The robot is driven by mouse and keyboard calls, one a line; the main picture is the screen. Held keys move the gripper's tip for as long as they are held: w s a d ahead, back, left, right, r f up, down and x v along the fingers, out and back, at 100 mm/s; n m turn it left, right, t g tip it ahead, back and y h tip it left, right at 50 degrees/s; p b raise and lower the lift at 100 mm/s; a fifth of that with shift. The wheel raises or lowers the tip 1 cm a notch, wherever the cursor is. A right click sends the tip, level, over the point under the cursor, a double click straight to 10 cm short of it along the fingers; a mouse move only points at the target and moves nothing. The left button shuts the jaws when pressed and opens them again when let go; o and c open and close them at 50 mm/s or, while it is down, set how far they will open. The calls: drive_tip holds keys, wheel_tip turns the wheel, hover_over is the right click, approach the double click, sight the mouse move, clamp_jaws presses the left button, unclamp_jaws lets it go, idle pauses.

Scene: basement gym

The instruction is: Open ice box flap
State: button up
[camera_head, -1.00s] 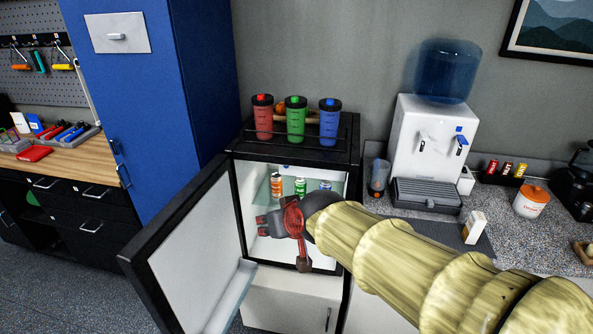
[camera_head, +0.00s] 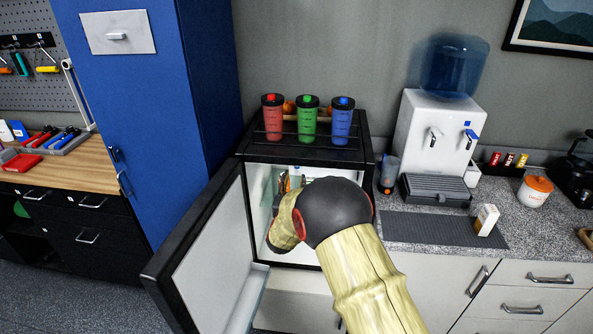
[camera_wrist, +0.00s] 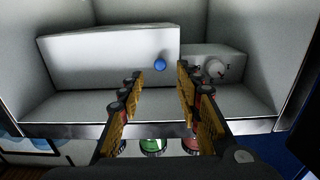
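In the wrist view a large white box front (camera_wrist: 90,58), likely the ice box flap, lies inside the fridge. A blue round spot (camera_wrist: 160,64) sits near its right end. The flap looks shut. My gripper (camera_wrist: 161,76) is open and empty; its fingertips point toward the flap, on either side of the blue spot. I cannot tell whether they touch it. In the head view the black fridge (camera_head: 365,140) stands with its door (camera_head: 215,265) swung open to the left. My wrist covers much of the opening and hides my gripper and the flap.
Red (camera_head: 272,120), green (camera_head: 307,122) and blue (camera_head: 341,123) tumblers stand on the fridge top. A small white unit with a dial (camera_wrist: 215,68) sits beside the flap. Cans, including a green one (camera_wrist: 152,146), show near the fingers. A water dispenser (camera_head: 437,140) stands right.

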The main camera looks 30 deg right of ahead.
drive_tip(key=b+x, duration=0.1)
drive_tip(key=x, duration=0.5)
drive_tip(key=shift+w+d, duration=0.25)
drive_tip(key=shift+w, duration=0.05)
drive_tip(key=shift+c, duration=0.7)
clamp_jaws()
